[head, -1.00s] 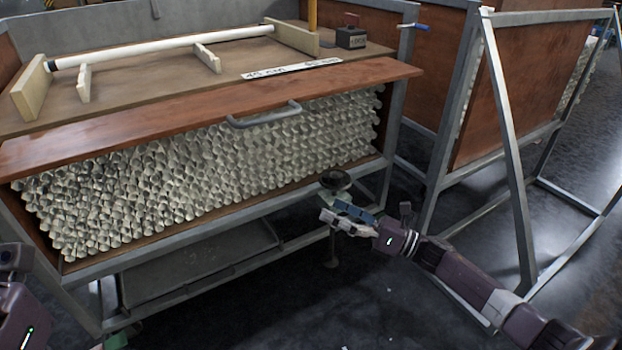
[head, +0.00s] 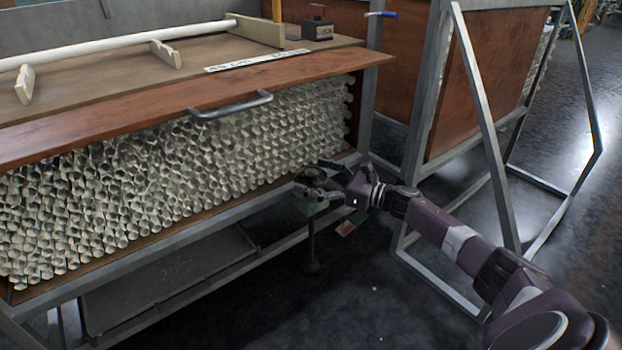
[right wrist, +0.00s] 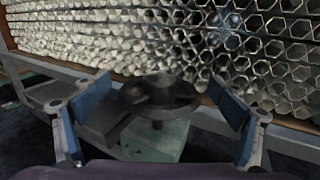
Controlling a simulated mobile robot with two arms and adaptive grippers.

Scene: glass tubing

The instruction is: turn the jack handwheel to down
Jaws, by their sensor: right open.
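The jack handwheel (head: 311,176) is a small dark wheel at the front right corner of the crate frame, above a thin dark post. In the right wrist view the handwheel (right wrist: 160,94) lies between the two blue-padded fingers, with a dark hub on top and a green block (right wrist: 154,140) below it. My right gripper (head: 322,180) is open at the wheel, one finger on each side. In the right wrist view the right gripper (right wrist: 165,105) shows clear room beside the right finger; the left finger is close to the rim, and I cannot tell if it touches. My left gripper is not in view.
The crate of glass tubes (head: 170,180) stands directly behind the wheel, with a grey frame rail along its lower edge. A grey tray (head: 170,280) sits below. A second metal frame (head: 480,130) stands at the right. The floor in front is open.

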